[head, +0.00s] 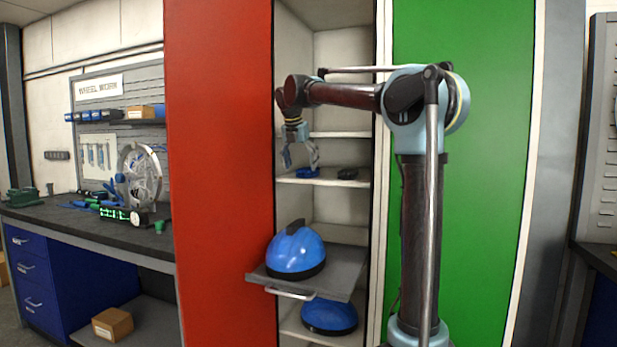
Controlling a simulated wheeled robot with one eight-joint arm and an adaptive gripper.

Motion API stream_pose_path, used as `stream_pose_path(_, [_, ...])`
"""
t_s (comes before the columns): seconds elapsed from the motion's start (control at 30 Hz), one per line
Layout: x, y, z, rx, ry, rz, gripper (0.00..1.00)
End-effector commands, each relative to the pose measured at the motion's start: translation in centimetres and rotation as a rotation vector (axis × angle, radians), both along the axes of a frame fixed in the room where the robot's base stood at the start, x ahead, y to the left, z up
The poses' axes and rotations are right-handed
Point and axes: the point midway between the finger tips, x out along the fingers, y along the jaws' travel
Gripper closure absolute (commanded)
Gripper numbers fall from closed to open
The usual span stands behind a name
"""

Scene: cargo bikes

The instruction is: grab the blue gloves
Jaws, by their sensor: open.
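A small blue item (307,173), which looks like the blue gloves, lies on a middle shelf (325,182) of the open cabinet. It is too small to make out its shape clearly. My gripper (301,162) points down in front of the cabinet, with its two fingers spread and nothing between them. In the picture the fingertips are just above and left of the blue item. I cannot tell how far in front of it they are.
A dark item (347,173) lies right of the blue item. Below, a blue helmet (295,250) sits on a pulled-out tray (345,262), with another blue helmet (330,315) underneath. A red door (220,180) and green panel (480,170) flank the cabinet. A workbench (90,220) stands left.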

Motion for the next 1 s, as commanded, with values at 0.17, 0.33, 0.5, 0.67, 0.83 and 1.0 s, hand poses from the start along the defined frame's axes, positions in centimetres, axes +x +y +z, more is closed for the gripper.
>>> stream_pose_path(0.17, [0.7, -0.3, -2.0, 0.0, 0.0, 0.0, 0.22])
stream_pose_path(0.33, [0.9, -0.4, -2.5, 0.0, 0.0, 0.001, 0.22])
stream_pose_path(0.5, [0.9, -0.4, -2.5, 0.0, 0.0, 0.0, 0.24])
stream_pose_path(0.67, [0.9, -0.4, -2.5, 0.0, 0.0, -0.001, 0.6])
stream_pose_path(0.83, [0.9, -0.5, -2.5, 0.0, 0.0, -0.001, 0.7])
stream_pose_path(1.0, [0.9, -0.5, -2.5, 0.001, 0.0, -0.002, 0.7])
